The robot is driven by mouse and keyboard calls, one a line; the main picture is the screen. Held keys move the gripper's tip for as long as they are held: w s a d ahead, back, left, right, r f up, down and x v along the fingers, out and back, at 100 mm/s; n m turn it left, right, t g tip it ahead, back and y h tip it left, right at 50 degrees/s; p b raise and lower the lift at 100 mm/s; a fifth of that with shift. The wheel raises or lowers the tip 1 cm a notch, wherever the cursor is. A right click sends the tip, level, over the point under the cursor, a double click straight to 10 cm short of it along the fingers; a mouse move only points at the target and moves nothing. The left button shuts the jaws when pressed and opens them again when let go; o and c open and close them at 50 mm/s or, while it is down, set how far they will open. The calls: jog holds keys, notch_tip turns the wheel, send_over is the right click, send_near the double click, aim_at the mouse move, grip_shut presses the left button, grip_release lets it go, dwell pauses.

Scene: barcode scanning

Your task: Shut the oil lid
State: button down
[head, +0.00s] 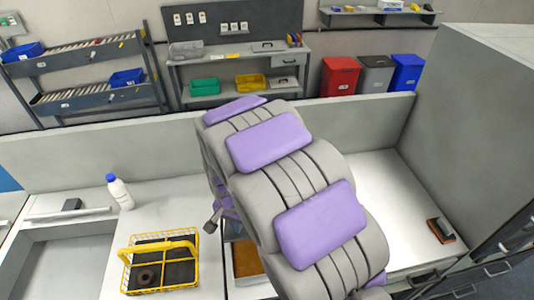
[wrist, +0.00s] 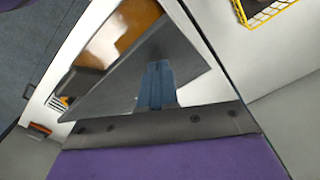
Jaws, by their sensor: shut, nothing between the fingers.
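The oil (head: 247,258) shows amber in a vat set in the white counter, just left of my arm, which covers part of it. The oil also shows in the wrist view (wrist: 122,30) at the upper left. The oil lid (wrist: 130,82) is a flat dark grey plate in the wrist view. It stands tilted up, with oil visible beyond its edge. My gripper (wrist: 158,68) is shut and empty, its blue-grey fingers in front of the lid's face. I cannot tell whether they touch it. In the head view my arm hides the gripper and lid.
A yellow wire basket (head: 160,262) with dark contents stands left of the vat. A white bottle (head: 119,192) stands behind it. A brown-and-black block (head: 440,230) lies on the right counter, otherwise clear. A low grey partition (head: 100,152) runs behind the counter.

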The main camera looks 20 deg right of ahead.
aim_at(239, 237)
jog(key=shift+d, duration=0.25)
jog(key=shift+s+a+f+b, duration=0.15)
jog(key=shift+s+f+b, duration=0.1)
jog(key=shift+s+f, duration=0.35)
jog(key=shift+s+a+f+b, duration=0.1)
jog(key=shift+s+f+b, duration=0.2)
jog(key=shift+f, duration=0.5)
jog(key=shift+s+a+f+b, duration=0.15)
jog(key=shift+s+f+b, duration=0.1)
jog(key=shift+s+f, duration=0.35)
jog(key=shift+w, duration=0.15)
jog(key=shift+r+p, duration=1.75)
jog(key=shift+r, duration=2.75)
jog(key=s+d+r+n+g+b, duration=0.1)
jog(key=s+n+b, duration=0.3)
jog(key=s, duration=0.7)
jog(key=s+d+n+b, duration=0.4)
jog(key=s+b, duration=0.2)
jog(key=s, duration=0.5)
jog(key=shift+s+r+g, duration=0.25)
jog(key=shift+r+g, duration=0.1)
jog(key=shift+g, duration=0.05)
